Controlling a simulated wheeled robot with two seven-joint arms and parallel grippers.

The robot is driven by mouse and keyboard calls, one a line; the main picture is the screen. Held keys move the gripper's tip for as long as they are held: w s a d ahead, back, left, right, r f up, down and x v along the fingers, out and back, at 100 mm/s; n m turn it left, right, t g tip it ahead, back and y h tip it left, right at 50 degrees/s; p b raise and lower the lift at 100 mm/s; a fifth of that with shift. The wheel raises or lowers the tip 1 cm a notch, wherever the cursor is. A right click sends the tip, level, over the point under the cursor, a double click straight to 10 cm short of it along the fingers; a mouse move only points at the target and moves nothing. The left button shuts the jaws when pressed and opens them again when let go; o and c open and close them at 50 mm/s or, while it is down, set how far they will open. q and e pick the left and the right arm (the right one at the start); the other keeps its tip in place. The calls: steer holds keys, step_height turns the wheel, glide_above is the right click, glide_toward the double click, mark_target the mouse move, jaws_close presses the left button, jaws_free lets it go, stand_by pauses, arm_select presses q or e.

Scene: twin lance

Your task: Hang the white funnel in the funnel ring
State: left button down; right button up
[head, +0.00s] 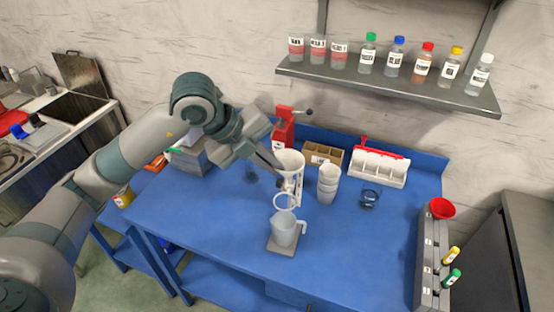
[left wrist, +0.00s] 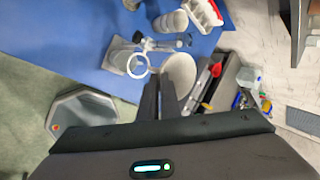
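The white funnel (head: 289,160) is held wide mouth up above the blue table; it also shows in the left wrist view (left wrist: 181,72). My left gripper (head: 277,170) reaches it from the left, its fingers (left wrist: 160,86) closed at the funnel's side. The pale funnel ring (head: 284,201) sticks out from its stand above a translucent jug (head: 285,230). The ring looks empty in the left wrist view (left wrist: 138,65), with the funnel beside it. In the head view the funnel appears just behind and above the ring. My right gripper is not in view.
A stack of white cups (head: 327,185) stands close right of the ring stand. A small glass beaker (head: 369,199), a white rack (head: 378,168) and a red device (head: 284,130) stand behind. A grey holder (head: 428,262) with a red funnel (head: 441,208) is at the right edge. The table's front left is clear.

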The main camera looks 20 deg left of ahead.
arm_select(q)
steer(key=shift+s+a, duration=0.1)
steer(key=shift+a, duration=0.05)
steer(key=shift+f, duration=0.1)
step_height(320, 180, down, 11)
steer(key=b, duration=0.8)
steer(key=shift+r, duration=0.2)
stand_by(0.6)
steer(key=c, duration=1.9)
jaws_free()
steer(key=shift+s+f, duration=0.1)
steer(key=shift+s, duration=0.05)
